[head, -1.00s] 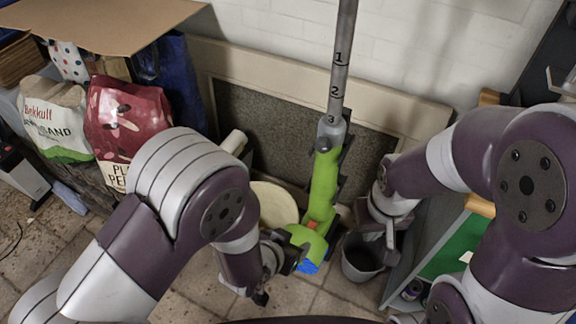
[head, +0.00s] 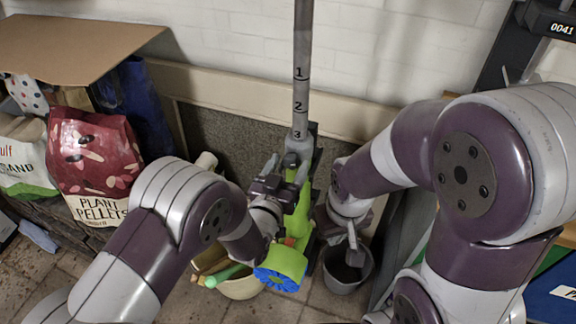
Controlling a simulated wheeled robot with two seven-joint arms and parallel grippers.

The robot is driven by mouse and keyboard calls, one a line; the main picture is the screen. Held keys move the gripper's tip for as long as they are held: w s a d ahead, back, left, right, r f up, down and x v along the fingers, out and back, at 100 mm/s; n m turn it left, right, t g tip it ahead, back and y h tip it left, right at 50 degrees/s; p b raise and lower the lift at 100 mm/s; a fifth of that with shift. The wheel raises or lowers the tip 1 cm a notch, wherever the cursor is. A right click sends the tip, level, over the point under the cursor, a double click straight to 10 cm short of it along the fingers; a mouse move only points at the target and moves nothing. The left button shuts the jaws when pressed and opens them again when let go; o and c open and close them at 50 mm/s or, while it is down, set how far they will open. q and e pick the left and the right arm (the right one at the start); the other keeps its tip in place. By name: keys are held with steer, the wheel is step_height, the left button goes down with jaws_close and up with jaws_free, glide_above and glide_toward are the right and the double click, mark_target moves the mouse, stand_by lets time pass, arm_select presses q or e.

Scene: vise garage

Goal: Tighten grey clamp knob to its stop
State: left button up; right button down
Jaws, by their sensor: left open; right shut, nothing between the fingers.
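A grey post (head: 301,70) marked 1, 2 and 3 rises from a grey collar (head: 298,146) on top of a green body (head: 299,222). The grey clamp knob is largely hidden by my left gripper, and I cannot make it out clearly. My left gripper (head: 283,172) is open just below the collar, at the upper end of the green body. I cannot tell whether its fingers are around the knob or touch it. My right gripper (head: 354,254) is shut and empty, pointing down to the right of the green body.
A blue-faced green wheel (head: 281,268) sits low at the front. A grey bucket (head: 346,270) stands below my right gripper. A round container (head: 240,287) holds tools at the lower left. Bags, including a red pellets bag (head: 93,150), stand at left under cardboard (head: 75,45).

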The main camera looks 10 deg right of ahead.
arm_select(q)
steer(key=shift+w+d, duration=0.1)
steer(key=shift+w, duration=0.05)
steer(key=c, duration=1.1)
steer(key=shift+o, duration=0.2)
steer(key=shift+m, duration=0.3)
steer(key=m+b, duration=0.1)
steer(key=m, duration=0.3)
steer(key=shift+f+m, duration=0.1)
steer(key=shift+m, duration=0.2)
steer(key=m+b, duration=0.1)
steer(key=m, duration=0.5)
steer(key=shift+d, duration=0.1)
steer(key=m+b, duration=0.1)
steer(key=m, duration=0.5)
steer(key=shift+f+m, duration=0.1)
steer(key=shift+m, duration=0.3)
steer(key=m, duration=0.5)
steer(key=shift+m+b, duration=0.35)
steer(key=shift+m, duration=0.05)
